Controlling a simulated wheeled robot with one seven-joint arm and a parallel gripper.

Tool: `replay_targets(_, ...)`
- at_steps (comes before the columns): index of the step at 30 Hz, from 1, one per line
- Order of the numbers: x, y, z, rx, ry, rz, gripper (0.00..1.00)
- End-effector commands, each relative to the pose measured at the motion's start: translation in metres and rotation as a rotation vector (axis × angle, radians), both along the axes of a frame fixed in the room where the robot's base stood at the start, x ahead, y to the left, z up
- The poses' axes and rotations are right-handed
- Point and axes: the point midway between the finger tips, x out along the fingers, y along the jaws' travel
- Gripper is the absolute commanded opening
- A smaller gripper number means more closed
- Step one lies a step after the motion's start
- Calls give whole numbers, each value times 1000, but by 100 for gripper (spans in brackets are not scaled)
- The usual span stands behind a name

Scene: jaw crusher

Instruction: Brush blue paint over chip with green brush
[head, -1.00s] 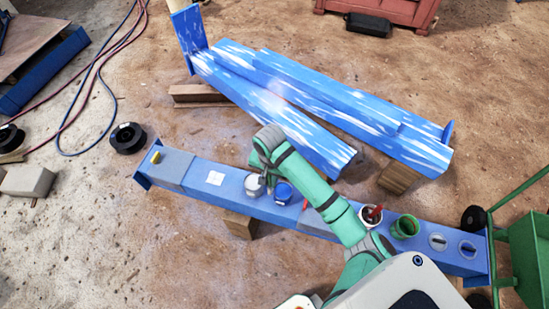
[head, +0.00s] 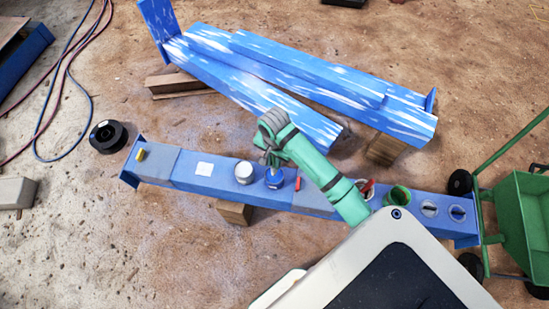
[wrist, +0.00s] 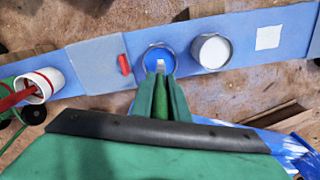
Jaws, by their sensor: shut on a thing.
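My gripper (head: 268,152) is shut on the green brush (wrist: 161,103), whose handle shows between the two fingers in the wrist view. The brush points down, and its pale tip shows against the blue paint inside the blue paint can (wrist: 158,58). I cannot tell how deep the tip is. The blue can (head: 275,179) stands on a long blue beam, right of a can of white paint (head: 244,172). Two blue beams (head: 300,82) with many white bare patches lie behind; I cannot single out one chip among them.
The long blue beam (head: 225,186) also carries a white square (head: 204,169), a small red item (head: 298,183), a white can with a red handle (wrist: 34,88) and a green can (head: 397,197). A green cart (head: 525,215) stands right. Hoses and a black reel (head: 108,136) lie left.

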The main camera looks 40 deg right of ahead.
Motion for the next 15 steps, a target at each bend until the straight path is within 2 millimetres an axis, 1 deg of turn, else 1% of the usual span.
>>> replay_targets(9,0,1,-25,1,2,2,0)
replay_targets(15,-1,-1,-35,0,0,-1,0)
